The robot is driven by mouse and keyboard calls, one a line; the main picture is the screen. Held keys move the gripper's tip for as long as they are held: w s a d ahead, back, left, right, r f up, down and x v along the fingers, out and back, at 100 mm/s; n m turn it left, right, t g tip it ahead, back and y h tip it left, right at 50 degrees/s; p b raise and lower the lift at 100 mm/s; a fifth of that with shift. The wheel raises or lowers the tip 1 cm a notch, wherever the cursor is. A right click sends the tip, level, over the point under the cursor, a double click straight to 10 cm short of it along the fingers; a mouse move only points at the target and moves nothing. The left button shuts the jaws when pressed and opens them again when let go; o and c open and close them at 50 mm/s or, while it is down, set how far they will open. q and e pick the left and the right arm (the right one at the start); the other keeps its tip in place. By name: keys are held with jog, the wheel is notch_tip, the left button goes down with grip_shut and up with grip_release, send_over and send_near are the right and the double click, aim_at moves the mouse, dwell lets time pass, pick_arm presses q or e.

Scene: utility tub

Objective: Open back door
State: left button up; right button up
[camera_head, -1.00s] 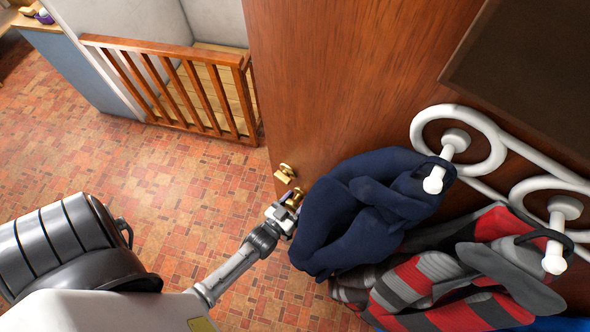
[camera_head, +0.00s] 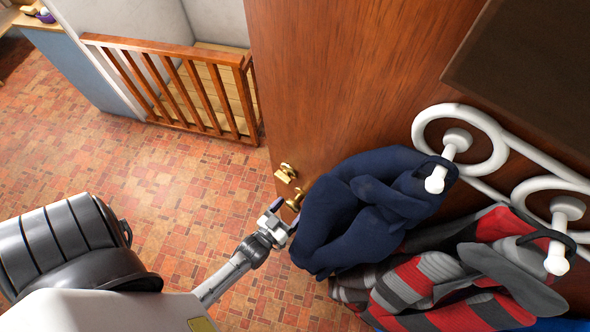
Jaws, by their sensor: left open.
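The brown wooden door (camera_head: 330,80) stands ajar, with open floor showing past its left edge. A brass lock fitting (camera_head: 286,172) sits near that edge, with a brass knob (camera_head: 297,198) just below it. My left gripper (camera_head: 283,212) is open, close to the knob on its lower left. From this view I cannot tell whether the fingers touch the knob. Its right finger is close to the hanging dark blue garment. My right gripper is not in view.
A dark blue garment (camera_head: 365,205) and a red, grey and black striped one (camera_head: 440,280) hang from white hooks (camera_head: 455,145) on the door. A wooden gate (camera_head: 180,90) stands at the back left. The tiled floor (camera_head: 190,205) left of the door is clear.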

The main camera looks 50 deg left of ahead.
pick_arm(q)
jog(key=s+d, duration=0.1)
jog(key=s, duration=0.9)
jog(key=shift+d+b, duration=0.3)
jog(key=shift+b, duration=0.1)
jog(key=w+r+m+g+h, duration=0.3)
jog(key=w+g, duration=0.2)
jog(key=g, duration=0.2)
jog(key=s+r+m+g, duration=0.3)
jog(key=s+r+g, duration=0.4)
notch_tip(320, 180, up, 19)
jog(key=p, duration=1.9)
jog(key=shift+w+f, duration=0.15)
jog(key=shift+f, duration=0.05)
